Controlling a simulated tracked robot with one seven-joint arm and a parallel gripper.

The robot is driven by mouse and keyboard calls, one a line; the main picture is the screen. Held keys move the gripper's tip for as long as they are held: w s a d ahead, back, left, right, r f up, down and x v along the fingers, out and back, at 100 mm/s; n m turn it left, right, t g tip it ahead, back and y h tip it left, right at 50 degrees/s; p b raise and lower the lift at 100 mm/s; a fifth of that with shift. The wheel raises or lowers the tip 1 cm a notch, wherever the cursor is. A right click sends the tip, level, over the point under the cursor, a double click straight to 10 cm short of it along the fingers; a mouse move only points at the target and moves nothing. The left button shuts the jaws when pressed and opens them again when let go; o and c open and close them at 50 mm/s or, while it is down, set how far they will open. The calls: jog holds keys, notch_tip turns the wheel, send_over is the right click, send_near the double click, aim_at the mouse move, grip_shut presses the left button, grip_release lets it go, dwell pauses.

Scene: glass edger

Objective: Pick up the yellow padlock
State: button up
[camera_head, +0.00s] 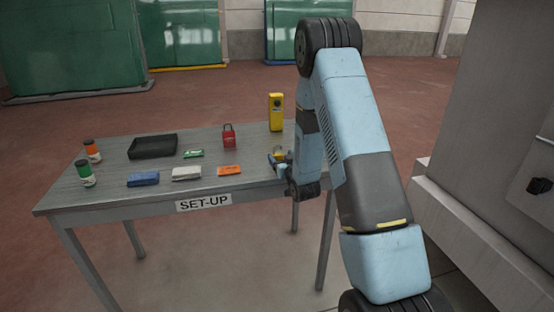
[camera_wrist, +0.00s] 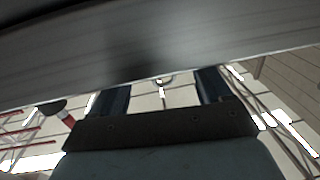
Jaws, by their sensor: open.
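A small yellow padlock (camera_head: 278,154) is at the right part of the table top in the head view, partly hidden by my gripper. My gripper (camera_head: 276,162) is low at the table's right front, right at the padlock. I cannot tell whether they touch. In the wrist view my gripper (camera_wrist: 163,92) has its two dark fingers wide apart. No padlock can be made out clearly between them there; a small pale ring shape shows near the table edge.
The set-up table (camera_head: 110,200) also holds a red padlock (camera_head: 229,137), a tall yellow device (camera_head: 276,112), a black tray (camera_head: 152,147), an orange box (camera_head: 229,171), a white block (camera_head: 186,174), a blue block (camera_head: 143,179) and two bottles. A grey machine (camera_head: 490,130) stands at right.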

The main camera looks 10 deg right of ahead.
aim_at(279, 154)
jog(key=shift+w+a, duration=0.2)
jog(key=shift+w, duration=1.3)
jog(key=c, duration=1.2)
